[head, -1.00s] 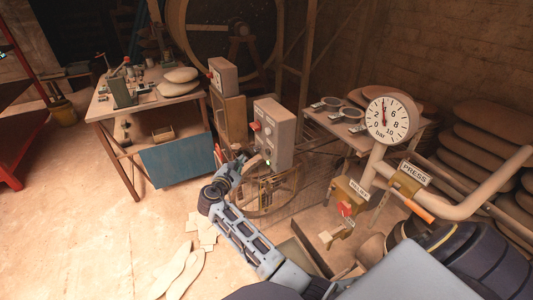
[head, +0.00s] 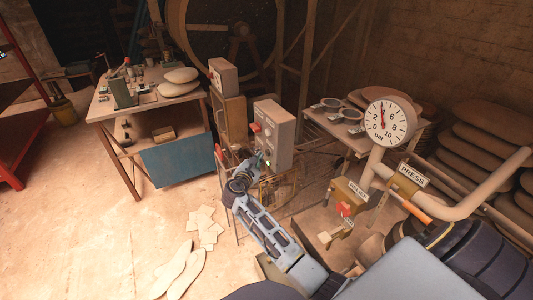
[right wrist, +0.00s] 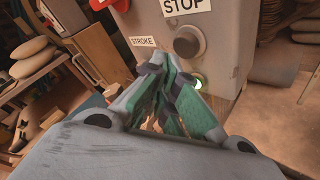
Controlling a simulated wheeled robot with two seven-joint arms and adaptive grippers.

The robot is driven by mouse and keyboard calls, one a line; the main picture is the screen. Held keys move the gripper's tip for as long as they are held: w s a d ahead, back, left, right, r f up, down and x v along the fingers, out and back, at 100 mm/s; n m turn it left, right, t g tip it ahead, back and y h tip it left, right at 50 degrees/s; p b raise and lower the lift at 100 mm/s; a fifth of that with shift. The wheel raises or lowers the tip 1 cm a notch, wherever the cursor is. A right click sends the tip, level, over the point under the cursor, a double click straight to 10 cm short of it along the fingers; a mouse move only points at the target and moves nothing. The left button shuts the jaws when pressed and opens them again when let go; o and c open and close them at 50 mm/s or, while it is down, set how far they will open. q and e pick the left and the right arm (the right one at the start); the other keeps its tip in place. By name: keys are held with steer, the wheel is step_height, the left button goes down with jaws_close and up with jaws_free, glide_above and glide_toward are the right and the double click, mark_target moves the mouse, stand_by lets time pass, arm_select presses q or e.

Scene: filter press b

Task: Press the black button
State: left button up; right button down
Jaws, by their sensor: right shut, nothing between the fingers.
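In the head view the right gripper (head: 259,159) is at the box's lower left.
A red knob (right wrist: 103,3) is at the box's upper left. A pressure gauge (head: 389,121), a RELIEF block (head: 350,191) and a PRESS lever (head: 412,180) stand to the right. A workbench (head: 160,102) is at the left.

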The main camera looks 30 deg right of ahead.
arm_select(q)
steer(key=shift+d, duration=0.35)
stand_by(0.6)
steer(key=shift+w+a, duration=0.1)
steer(key=shift+w, duration=0.05)
steer(key=shift+w+a+r+p, duration=0.2)
steer(key=shift+w+r+p, duration=0.3)
steer(key=shift+r, duration=0.1)
arm_select(e)
steer(key=shift+d, duration=0.45)
arm_select(q)
steer(key=shift+s, duration=0.1)
